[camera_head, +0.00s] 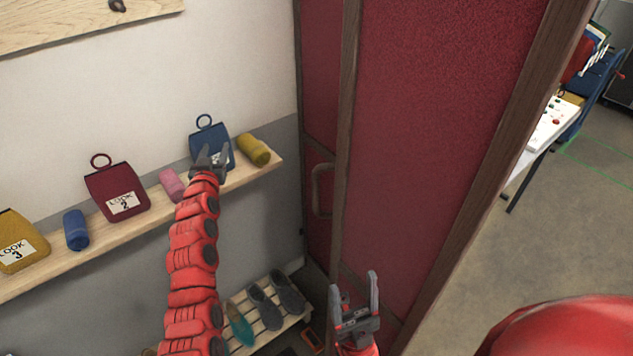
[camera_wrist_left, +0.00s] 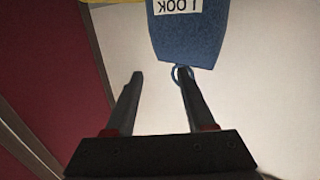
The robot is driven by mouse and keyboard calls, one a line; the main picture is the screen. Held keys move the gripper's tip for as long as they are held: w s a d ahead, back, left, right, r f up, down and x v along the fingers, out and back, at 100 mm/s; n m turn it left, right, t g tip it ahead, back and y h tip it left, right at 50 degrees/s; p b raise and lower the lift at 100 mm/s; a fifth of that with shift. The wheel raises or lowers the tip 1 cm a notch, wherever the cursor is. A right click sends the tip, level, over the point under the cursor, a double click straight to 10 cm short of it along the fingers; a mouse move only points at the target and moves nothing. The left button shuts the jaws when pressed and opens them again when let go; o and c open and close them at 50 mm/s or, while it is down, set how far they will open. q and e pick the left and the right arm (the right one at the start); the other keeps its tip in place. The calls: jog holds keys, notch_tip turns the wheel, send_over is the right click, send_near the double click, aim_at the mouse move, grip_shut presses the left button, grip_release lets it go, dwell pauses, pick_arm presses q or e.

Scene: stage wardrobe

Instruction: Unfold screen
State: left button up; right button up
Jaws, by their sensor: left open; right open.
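The folding screen (camera_head: 430,120) has dark red panels in brown wooden frames and stands at the centre right. Its narrower panel (camera_head: 322,90) stands angled toward the wall and has a handle (camera_head: 320,190) on it. Red panel (camera_wrist_left: 50,70) also shows at the left of the left wrist view. My left gripper (camera_head: 211,155) is open and empty, in front of the blue bag and left of the screen. My right gripper (camera_head: 357,292) is open and empty, low in front of the screen, below the handle. I cannot tell whether it touches the panel.
A wall shelf (camera_head: 150,218) holds tagged bags, including a blue one (camera_head: 209,143), also in the left wrist view (camera_wrist_left: 187,35), plus rolled cloths. A low slatted rack (camera_head: 268,335) with shoes stands below. A white table (camera_head: 545,130) is beyond the screen; floor (camera_head: 560,220) at right looks clear.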

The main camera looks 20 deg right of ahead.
pick_arm(q)
jog(key=s+d+r+m+g+h+p, duration=0.1)
jog(key=s+d+r+m+g+h, duration=0.15)
jog(key=d+m+g, duration=0.35)
jog(key=s+d+r+m+g+h+p, duration=0.1)
jog(key=s+d+r+g, duration=0.2)
jog(key=d, duration=0.6)
jog(key=s+d+r+m+g+y+p, duration=0.1)
jog(key=s+d+r+m+g, duration=0.1)
jog(key=s+r+m+g, duration=0.35)
jog(key=g+y, duration=0.2)
jog(key=y, duration=0.1)
send_over(313, 185)
jog(key=a, duration=0.3)
notch_tip(313, 185, down, 7)
jog(key=shift+t+h, duration=0.25)
jog(key=p+x, duration=0.1)
jog(key=x, duration=0.1)
jog(key=p+x, duration=0.1)
jog(key=x, duration=0.1)
jog(key=p+x, duration=0.1)
jog(key=x, duration=0.1)
jog(key=shift+s+d+f, duration=0.2)
jog(key=shift+d, duration=0.25)
jog(key=shift+p+x, duration=0.6)
jog(key=shift+x, duration=0.65)
